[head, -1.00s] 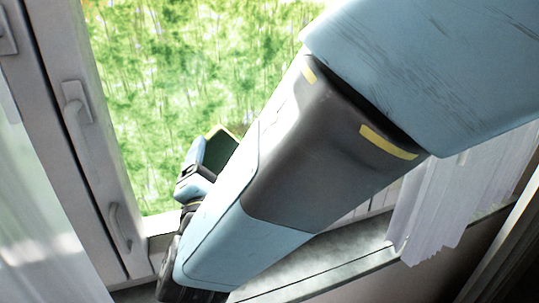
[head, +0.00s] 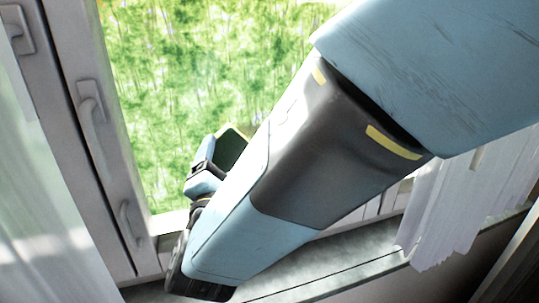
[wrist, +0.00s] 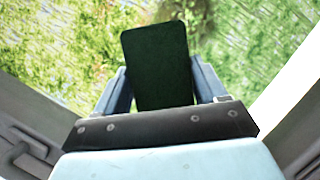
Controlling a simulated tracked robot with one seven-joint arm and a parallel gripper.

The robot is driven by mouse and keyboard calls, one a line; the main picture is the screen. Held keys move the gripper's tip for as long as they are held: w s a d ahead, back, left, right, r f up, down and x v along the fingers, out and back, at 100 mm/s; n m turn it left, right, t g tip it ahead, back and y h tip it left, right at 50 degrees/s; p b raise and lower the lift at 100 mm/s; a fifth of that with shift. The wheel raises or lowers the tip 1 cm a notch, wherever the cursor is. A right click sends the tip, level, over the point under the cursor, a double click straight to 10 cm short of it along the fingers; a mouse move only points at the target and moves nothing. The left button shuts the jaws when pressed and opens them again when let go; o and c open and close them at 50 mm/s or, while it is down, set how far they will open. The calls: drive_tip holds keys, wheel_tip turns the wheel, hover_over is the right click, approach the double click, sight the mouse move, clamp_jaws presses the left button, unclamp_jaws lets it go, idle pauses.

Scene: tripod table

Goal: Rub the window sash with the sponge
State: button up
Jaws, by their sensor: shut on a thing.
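The sponge (head: 231,149) is a dark green block with a yellow edge. In the head view it shows against the bright window opening. In the wrist view the sponge (wrist: 156,58) stands up between the two fingers. My gripper (wrist: 161,82) is shut on it. The window sash (head: 113,185) is a pale grey frame with handles, left of my gripper in the head view. It also shows at the lower left in the wrist view (wrist: 48,124). The sponge appears apart from the sash. My arm hides part of the window's lower frame.
A handle (head: 93,125) and a smaller one (head: 130,222) stick out from the frame. A sheer curtain (head: 40,215) hangs at the left, and a white curtain (head: 445,210) at the right. A grey sill (head: 330,262) runs under my arm.

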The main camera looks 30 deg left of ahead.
drive_tip(key=shift+w+a, duration=0.3)
drive_tip(key=shift+a, duration=0.1)
idle(0.3)
drive_tip(key=w+d, duration=0.9)
drive_tip(key=w, duration=0.1)
drive_tip(key=shift+w, duration=0.3)
idle(1.3)
drive_tip(key=shift+s+a, duration=0.1)
drive_tip(key=shift+a, duration=0.05)
drive_tip(key=shift+s+a+r, duration=0.1)
drive_tip(key=shift+s+a, duration=1.25)
drive_tip(key=shift+c, duration=0.9)
drive_tip(key=shift+s+a, duration=0.95)
drive_tip(key=shift+s, duration=0.3)
drive_tip(key=shift+a, duration=0.1)
